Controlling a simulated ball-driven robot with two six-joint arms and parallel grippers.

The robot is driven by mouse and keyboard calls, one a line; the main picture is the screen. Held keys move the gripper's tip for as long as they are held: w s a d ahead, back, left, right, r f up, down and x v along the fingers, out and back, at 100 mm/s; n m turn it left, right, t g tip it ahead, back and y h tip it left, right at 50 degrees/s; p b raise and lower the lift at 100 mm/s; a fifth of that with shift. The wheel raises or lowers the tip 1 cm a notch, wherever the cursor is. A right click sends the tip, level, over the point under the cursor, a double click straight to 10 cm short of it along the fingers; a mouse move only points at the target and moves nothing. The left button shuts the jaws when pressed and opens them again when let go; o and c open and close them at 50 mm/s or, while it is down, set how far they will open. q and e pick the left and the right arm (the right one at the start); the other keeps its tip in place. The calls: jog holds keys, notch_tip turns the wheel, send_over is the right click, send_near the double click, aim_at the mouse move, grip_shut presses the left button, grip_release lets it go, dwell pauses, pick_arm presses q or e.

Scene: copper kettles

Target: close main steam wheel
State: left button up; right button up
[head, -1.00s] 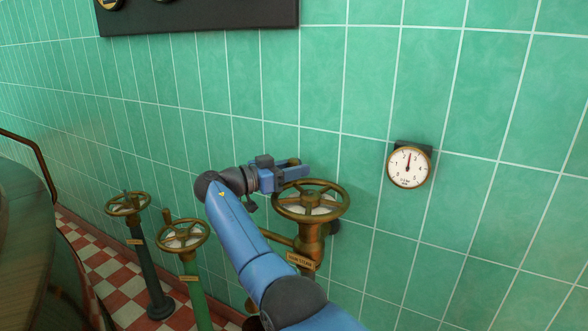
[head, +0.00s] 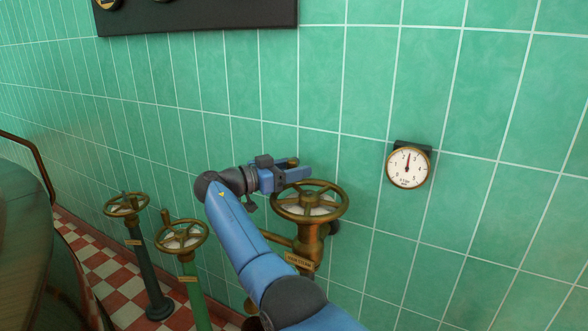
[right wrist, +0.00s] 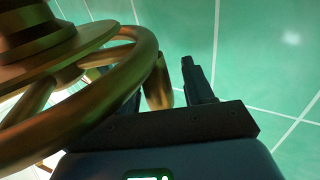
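The main steam wheel (head: 336,203) is a brass spoked handwheel on a brass valve body with a small label plate. My right gripper (head: 300,168) is at the wheel's far left edge, just above the rim. In the right wrist view the wheel (right wrist: 125,85) fills the left side and its rim hides much of one finger. A short brass peg (right wrist: 158,85) stands between the fingers of my right gripper (right wrist: 165,88), with a visible gap to the right finger. The gripper looks open around it. My left gripper is not in view.
Two smaller brass handwheels stand at the left, one on a dark post (head: 126,204) and one on a green post (head: 181,236). A round white gauge (head: 407,168) hangs on the green tiled wall, its needle pointing nearly straight up. A dark panel (head: 200,15) is above.

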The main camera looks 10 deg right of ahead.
jog(key=shift+a, duration=0.1)
jog(key=v, duration=0.7)
jog(key=shift+s+b, duration=0.15)
jog(key=shift+b, duration=0.3)
jog(key=shift+a, duration=0.1)
